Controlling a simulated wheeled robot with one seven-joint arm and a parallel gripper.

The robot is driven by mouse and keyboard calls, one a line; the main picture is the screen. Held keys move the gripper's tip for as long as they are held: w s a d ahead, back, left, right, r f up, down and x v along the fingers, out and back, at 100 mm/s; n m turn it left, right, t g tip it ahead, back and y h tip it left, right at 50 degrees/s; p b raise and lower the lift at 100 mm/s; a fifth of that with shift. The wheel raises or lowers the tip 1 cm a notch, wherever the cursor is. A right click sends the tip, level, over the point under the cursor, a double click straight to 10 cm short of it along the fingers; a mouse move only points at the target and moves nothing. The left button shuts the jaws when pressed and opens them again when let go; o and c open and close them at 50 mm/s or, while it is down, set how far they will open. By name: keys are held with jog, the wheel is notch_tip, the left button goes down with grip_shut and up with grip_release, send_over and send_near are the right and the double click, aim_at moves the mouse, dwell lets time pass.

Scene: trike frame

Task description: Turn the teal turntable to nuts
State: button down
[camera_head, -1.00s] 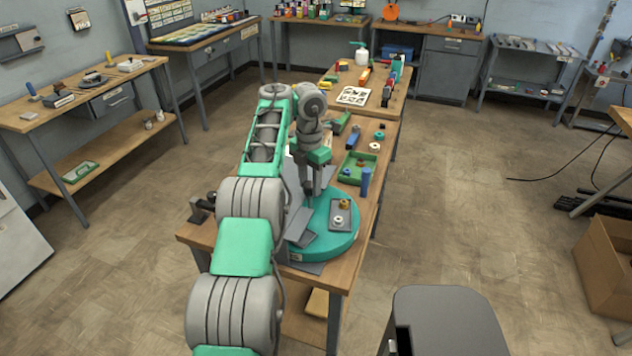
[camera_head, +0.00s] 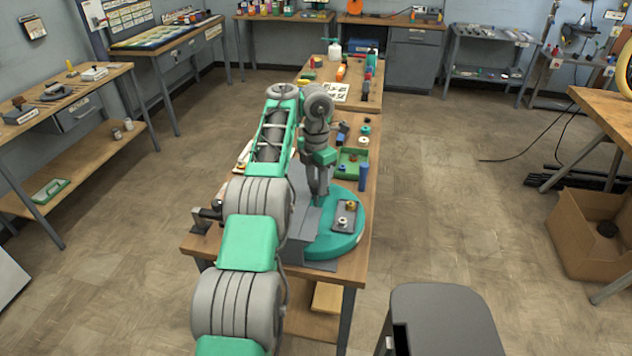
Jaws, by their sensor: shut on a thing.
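The teal turntable (camera_head: 343,245) sits at the near end of the wooden bench. A grey tray (camera_head: 346,228) with small metal and brass-coloured pieces lies on its right side. Grey upright panels (camera_head: 298,190) and a flat grey part stand on its left side, partly hidden by my arm. My gripper (camera_head: 317,200) points down over the middle of the turntable, beside the panels. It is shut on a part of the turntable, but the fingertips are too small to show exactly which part.
Several small parts lie farther back on the bench (camera_head: 366,200). A dark clamp-like part (camera_head: 207,214) is at the bench's left edge. A grey stool-like top (camera_head: 445,318) stands front right. The floor to the right is open.

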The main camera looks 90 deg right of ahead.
jog(key=shift+w, duration=0.15)
jog(key=c, duration=1.2)
grip_release()
jog(key=shift+o, duration=1.3)
notch_tip(320, 180, up, 8)
jog(key=p, duration=0.4)
jog(key=shift+f, duration=0.1)
